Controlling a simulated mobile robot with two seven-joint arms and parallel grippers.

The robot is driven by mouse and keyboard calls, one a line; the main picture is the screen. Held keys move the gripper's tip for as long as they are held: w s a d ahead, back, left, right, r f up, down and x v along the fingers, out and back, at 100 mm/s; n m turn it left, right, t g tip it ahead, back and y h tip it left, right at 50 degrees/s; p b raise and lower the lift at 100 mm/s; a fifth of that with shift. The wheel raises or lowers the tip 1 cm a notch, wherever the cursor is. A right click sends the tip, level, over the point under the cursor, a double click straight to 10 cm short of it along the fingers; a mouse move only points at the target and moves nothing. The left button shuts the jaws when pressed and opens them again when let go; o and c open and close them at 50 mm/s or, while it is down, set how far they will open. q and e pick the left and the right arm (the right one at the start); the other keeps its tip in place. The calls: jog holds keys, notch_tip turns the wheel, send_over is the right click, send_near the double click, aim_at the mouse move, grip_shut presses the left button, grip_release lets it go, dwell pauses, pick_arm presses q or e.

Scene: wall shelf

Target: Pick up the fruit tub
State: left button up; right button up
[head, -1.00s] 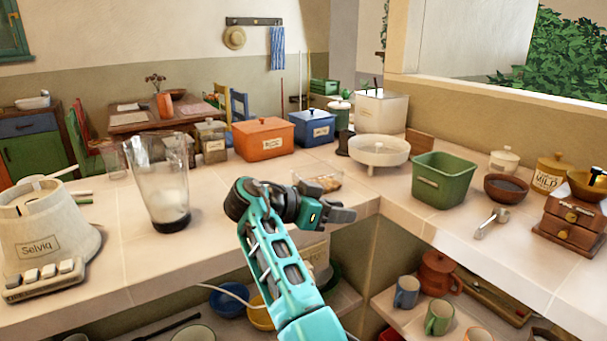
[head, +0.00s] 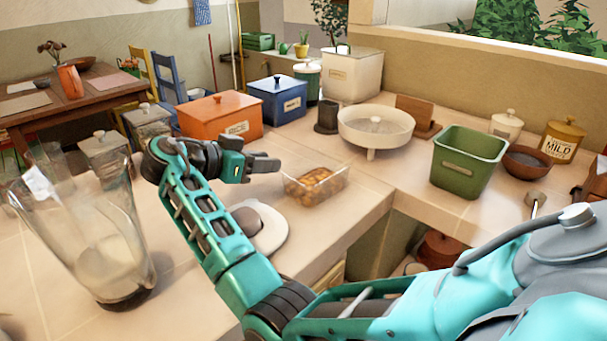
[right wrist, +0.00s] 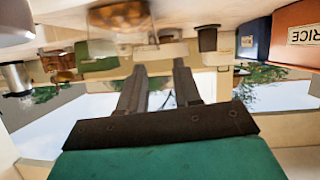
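The fruit tub (head: 316,186) is a small clear box with orange-brown pieces inside. It stands on the counter near the inner corner in the head view. In the right wrist view, which looks upside down, the tub (right wrist: 120,18) is at the top, beyond the fingers and a little to their left. My right gripper (head: 279,163) is just left of the tub in the head view, its fingers pointing right. The right wrist view shows its two fingers (right wrist: 160,66) apart with nothing between them. My left gripper is not in view.
An orange box (head: 219,118), a blue box (head: 277,100) and a white footed bowl (head: 376,128) stand behind the tub. A green bin (head: 468,162) is to the right. A tall clear jug (head: 88,235) stands at left. The counter's inner edge runs close in front of the tub.

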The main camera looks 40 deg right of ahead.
aim_at(294, 162)
jog(key=shift+x, duration=1.25)
jog(key=x, duration=0.4)
jog(key=shift+s+d+f+p, duration=0.1)
jog(key=shift+d+p, duration=0.2)
jog(key=shift+d, duration=0.05)
jog(key=shift+a, duration=0.1)
jog(key=shift+c, duration=0.3)
grip_shut()
